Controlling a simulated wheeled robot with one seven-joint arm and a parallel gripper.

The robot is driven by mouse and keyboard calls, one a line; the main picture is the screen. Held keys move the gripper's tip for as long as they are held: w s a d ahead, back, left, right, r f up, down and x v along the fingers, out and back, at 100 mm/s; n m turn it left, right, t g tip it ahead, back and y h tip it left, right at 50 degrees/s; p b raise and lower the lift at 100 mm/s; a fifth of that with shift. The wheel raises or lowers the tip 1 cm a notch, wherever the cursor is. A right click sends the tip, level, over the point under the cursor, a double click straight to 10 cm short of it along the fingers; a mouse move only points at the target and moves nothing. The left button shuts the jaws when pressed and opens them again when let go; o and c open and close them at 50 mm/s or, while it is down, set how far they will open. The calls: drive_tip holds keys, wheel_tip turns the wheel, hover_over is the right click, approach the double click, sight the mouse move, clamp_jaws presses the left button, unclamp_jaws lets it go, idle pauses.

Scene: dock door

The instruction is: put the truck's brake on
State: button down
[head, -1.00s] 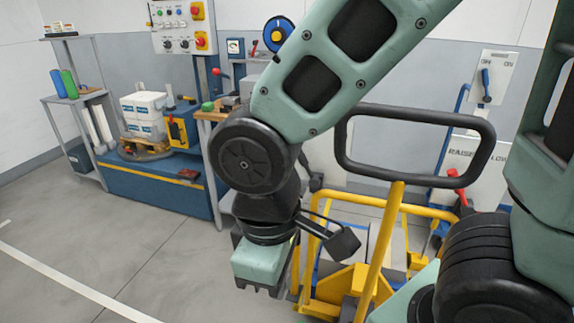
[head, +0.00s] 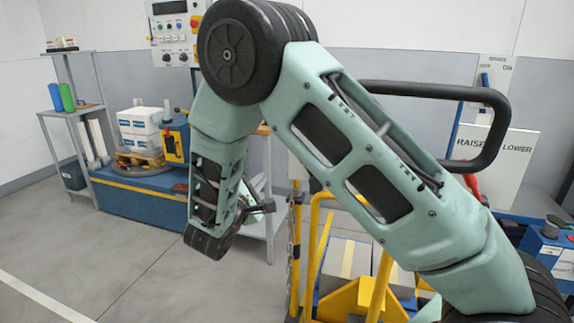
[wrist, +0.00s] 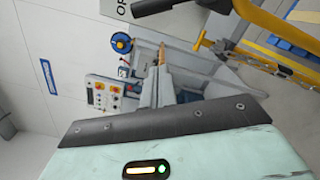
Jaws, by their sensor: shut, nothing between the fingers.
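The truck is a yellow-framed cart (head: 312,250) with a black loop handle (head: 495,125), partly behind my arm in the head view. A pale plate (head: 497,72) marked BRAKE stands beyond the handle, with ON at its right; the left label is hard to read. Its blue lever (head: 484,80) sits on the plate's left side, away from ON. The truck's yellow frame (wrist: 265,20) shows at upper right there.
A RAISE/LOWER plate (head: 495,150) with a red lever (head: 472,184) is below the brake plate. A control panel (head: 178,30) hangs at the back left. The floor at left is clear.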

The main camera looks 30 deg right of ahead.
drive_tip(key=shift+d, duration=0.1)
drive_tip(key=w+d+r+p, duration=0.1)
drive_tip(key=w+d+r, duration=0.1)
drive_tip(key=d, duration=0.8)
drive_tip(key=shift+w+d+r+p, duration=0.15)
drive_tip(key=shift+w+d+p, duration=0.25)
drive_tip(key=shift+w, duration=0.4)
drive_tip(key=shift+b, duration=0.4)
